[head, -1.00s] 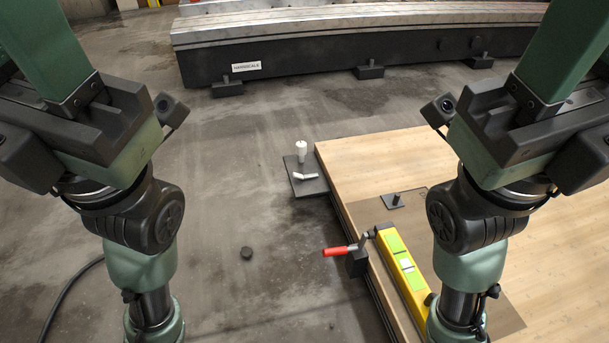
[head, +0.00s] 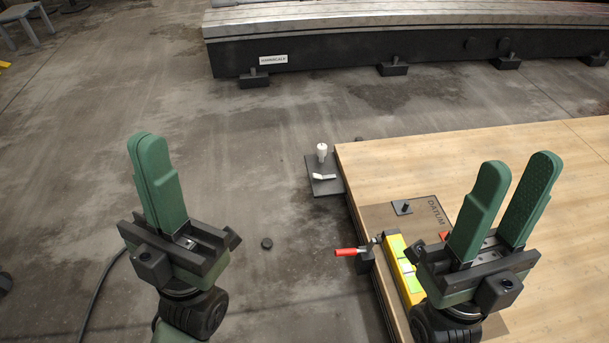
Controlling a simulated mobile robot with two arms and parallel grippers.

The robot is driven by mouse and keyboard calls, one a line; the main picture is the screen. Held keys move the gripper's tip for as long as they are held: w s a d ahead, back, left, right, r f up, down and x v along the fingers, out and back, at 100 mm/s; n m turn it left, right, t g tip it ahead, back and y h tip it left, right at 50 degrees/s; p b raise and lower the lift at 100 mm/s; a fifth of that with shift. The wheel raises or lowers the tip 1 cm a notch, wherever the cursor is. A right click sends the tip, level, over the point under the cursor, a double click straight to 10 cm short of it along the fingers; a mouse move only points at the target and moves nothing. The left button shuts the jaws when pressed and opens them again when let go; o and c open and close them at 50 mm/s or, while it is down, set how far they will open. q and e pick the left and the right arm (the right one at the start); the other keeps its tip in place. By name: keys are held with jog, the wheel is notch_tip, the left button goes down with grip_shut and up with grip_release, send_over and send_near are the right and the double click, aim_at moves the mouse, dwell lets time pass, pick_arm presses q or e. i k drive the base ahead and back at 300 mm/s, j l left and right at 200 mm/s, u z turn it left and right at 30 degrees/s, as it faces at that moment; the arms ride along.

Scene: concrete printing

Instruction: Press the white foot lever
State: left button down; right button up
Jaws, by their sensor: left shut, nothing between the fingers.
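A small white lever (head: 324,177) lies low on a dark plate (head: 329,188) on the floor, against the left edge of the wooden platform. A white upright knob (head: 322,153) stands just behind it on the same plate. My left gripper (head: 149,140) is shut and empty, raised over the floor well to the left of the lever. My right gripper (head: 518,166) is open and empty, over the wooden platform to the right of the lever. Neither gripper touches the lever.
The wooden platform (head: 440,160) fills the right side. A red-handled clamp (head: 350,251) and a yellow level (head: 402,266) are at its left edge. A long metal bed (head: 400,45) stands behind. Floor left of the lever is clear.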

aim_at(322, 147)
jog(key=i+j+z, duration=0.1)
jog(key=z, duration=0.45)
jog(key=i+j+z, duration=0.15)
jog(key=j, duration=0.15)
jog(key=i+j+z, duration=0.2)
jog(key=j, duration=0.15)
jog(key=j+z, duration=0.15)
jog(key=j, duration=0.2)
jog(key=i+j+z, duration=0.2)
jog(key=j, duration=0.15)
jog(key=i+j, duration=0.1)
jog(key=j, duration=0.55)
